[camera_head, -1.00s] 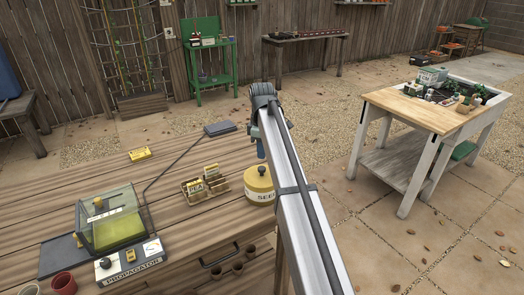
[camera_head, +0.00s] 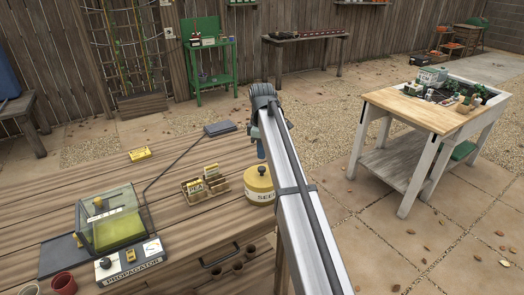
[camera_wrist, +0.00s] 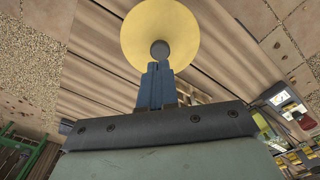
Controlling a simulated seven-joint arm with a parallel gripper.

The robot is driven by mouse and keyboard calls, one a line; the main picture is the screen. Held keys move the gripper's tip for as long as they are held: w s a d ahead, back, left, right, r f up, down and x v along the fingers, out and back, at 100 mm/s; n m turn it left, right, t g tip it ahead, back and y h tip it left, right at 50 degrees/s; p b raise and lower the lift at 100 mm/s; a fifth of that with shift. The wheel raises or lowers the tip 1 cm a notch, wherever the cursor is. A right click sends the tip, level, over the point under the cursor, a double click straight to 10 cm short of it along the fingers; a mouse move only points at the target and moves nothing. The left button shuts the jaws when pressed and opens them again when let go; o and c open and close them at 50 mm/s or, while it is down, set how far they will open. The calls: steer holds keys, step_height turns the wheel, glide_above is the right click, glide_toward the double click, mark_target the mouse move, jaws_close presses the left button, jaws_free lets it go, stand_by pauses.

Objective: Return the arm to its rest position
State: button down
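My arm (camera_head: 298,205) reaches out over the wooden bench (camera_head: 100,182), with its wrist bent down at the far end. My gripper (camera_wrist: 157,66) shows in the wrist view as two blue fingers side by side with no clear gap. They look shut and empty. Just past the fingertips is the dark knob (camera_wrist: 160,50) on the round yellow lid of the seed tin (camera_wrist: 150,25). The fingertips appear slightly above the knob.
A seed-packet rack (camera_head: 203,187) stands left of the tin. The propagator (camera_head: 113,222) with its clear cover is further left. A yellow block (camera_head: 139,153) and a grey slab (camera_head: 219,128) lie at the back. A potting table (camera_head: 420,112) stands apart at right.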

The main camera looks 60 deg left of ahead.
mark_target(262, 168)
steer(key=shift+f, duration=2.25)
steer(key=shift+r, duration=0.1)
steer(key=shift+r, duration=3.45)
